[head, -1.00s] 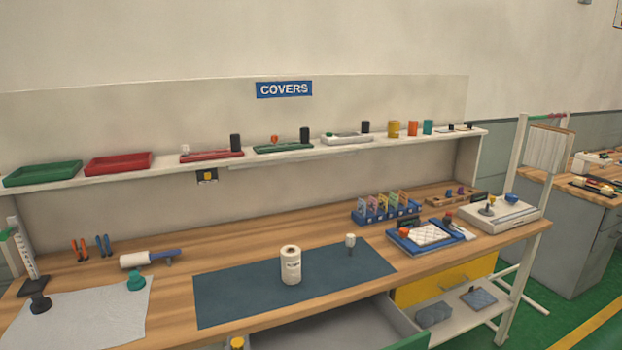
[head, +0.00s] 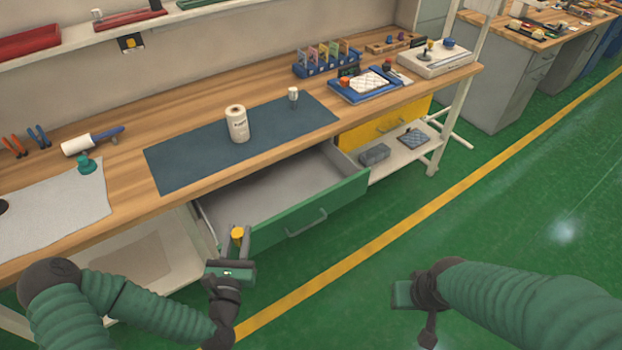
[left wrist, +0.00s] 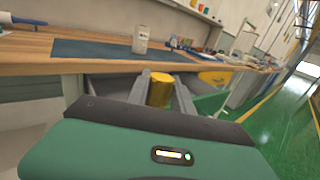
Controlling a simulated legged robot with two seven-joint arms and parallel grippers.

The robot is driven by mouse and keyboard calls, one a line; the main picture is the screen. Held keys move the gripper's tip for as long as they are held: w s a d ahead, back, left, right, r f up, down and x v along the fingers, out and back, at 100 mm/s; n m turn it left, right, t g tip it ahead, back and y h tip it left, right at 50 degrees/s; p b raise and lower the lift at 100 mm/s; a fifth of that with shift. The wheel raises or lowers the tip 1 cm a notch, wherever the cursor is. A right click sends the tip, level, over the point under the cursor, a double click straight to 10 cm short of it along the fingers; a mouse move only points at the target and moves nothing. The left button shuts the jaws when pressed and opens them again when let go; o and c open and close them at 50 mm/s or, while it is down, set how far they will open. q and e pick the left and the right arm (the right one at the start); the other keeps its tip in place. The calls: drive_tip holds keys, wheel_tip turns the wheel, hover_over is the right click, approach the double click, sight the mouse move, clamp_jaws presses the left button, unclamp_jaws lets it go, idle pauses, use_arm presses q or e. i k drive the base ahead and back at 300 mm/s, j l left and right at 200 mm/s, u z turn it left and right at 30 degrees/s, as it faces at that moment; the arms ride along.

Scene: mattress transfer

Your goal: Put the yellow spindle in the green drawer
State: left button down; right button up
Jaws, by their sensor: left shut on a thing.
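The yellow spindle (head: 238,233) is held upright between the fingertips of my left gripper (head: 237,241), which is shut on it. It also shows in the left wrist view (left wrist: 160,90), between the two grey fingers. The green drawer (head: 318,213) is pulled out under the bench, and its grey inside looks empty. In the head view the spindle overlaps the left end of the drawer front; I cannot tell its exact height over the rim. My right gripper (head: 403,294) is off to the right over the floor, and its fingers do not show clearly.
The workbench (head: 130,207) stands above the drawer, with a blue-grey mat (head: 190,155) and a white roll (head: 237,124) on it. A yellow drawer (head: 372,132) and a low shelf (head: 400,156) are right of the green drawer. The green floor in front is clear.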

sight(301, 185)
drive_tip(key=i+j+z, duration=0.1)
drive_tip(key=j+z, duration=0.2)
drive_tip(key=z, duration=0.15)
drive_tip(key=i+j+z, duration=0.1)
drive_tip(key=j+z, duration=0.6)
drive_tip(key=z, duration=0.2)
drive_tip(key=j+z, duration=0.45)
drive_tip(key=k+j, duration=0.1)
drive_tip(key=j, duration=0.25)
drive_tip(key=k+j, duration=0.1)
drive_tip(key=j, duration=0.25)
drive_tip(key=k+j+z, duration=0.1)
drive_tip(key=j, duration=0.25)
